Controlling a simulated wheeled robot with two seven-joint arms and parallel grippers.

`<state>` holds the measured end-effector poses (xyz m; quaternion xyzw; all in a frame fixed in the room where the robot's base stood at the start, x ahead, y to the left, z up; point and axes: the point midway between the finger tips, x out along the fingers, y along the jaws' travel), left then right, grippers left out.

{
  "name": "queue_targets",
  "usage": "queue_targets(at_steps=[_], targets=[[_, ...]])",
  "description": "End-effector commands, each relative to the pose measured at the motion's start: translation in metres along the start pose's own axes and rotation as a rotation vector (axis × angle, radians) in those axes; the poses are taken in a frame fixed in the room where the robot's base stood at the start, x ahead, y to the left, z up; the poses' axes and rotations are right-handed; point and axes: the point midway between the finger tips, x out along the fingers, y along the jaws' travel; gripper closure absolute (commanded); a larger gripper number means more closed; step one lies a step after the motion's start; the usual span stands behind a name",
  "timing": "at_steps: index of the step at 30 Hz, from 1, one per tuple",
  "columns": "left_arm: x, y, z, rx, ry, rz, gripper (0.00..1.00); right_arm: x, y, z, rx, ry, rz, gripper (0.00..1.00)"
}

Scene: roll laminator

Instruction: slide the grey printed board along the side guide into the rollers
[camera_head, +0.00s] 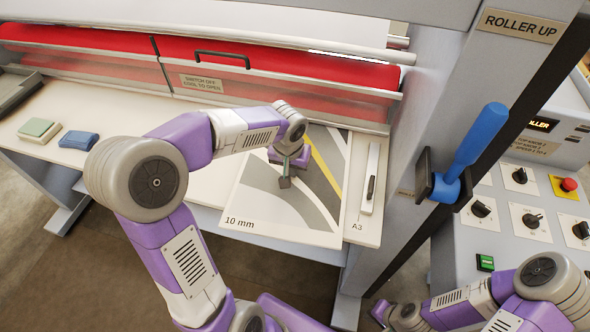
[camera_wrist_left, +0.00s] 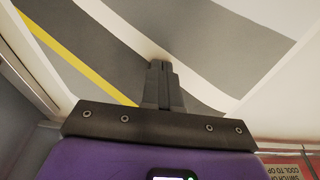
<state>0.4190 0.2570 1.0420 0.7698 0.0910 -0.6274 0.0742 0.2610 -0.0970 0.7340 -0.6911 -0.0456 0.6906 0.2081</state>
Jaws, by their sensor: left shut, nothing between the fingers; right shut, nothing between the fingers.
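The grey printed board (camera_head: 262,208), with white and yellow bands and a "10 mm" mark, lies flat on the feed table (camera_head: 362,232). Its far edge is close to the red-covered roller housing, partly hidden by my left arm; I cannot tell whether it touches the rollers. The side guide (camera_head: 369,182), a pale strip with a dark slot, lies right of the board with a narrow gap. My left gripper (camera_head: 285,182) is shut and empty over the board; in the left wrist view its fingertips (camera_wrist_left: 159,66) point onto the printed face, contact unclear. My right gripper (camera_head: 379,312) is shut, low at the bottom, its fingers barely visible.
The red roller cover (camera_head: 280,75) with a black handle spans the back. A blue lever (camera_head: 481,140) sticks out from the grey post at right. The control panel (camera_head: 520,205) has knobs and a red button. Green and blue blocks (camera_head: 78,139) lie on the table's left.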

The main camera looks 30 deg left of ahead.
Motion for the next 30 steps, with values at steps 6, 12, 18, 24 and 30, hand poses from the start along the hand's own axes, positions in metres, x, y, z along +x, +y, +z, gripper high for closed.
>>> queue_targets(at_steps=[6,12,18,24,30], targets=[[0.003,0.009,0.002,0.002,-0.006,0.002,1.0,0.003,0.001,0.0,0.0,0.0,0.0,1.0],[0.003,0.025,0.002,0.004,-0.008,0.002,1.0,0.007,0.003,0.0,0.0,0.0,0.0,1.0],[0.002,0.038,0.002,0.003,-0.008,0.002,1.0,0.01,0.004,0.0,0.0,0.0,0.0,1.0],[0.001,0.042,0.002,0.001,-0.008,0.002,1.0,0.01,0.004,0.0,0.0,0.0,0.0,1.0],[0.001,0.042,0.002,0.001,-0.007,0.002,1.0,0.01,0.004,0.0,0.0,0.0,0.0,1.0]])
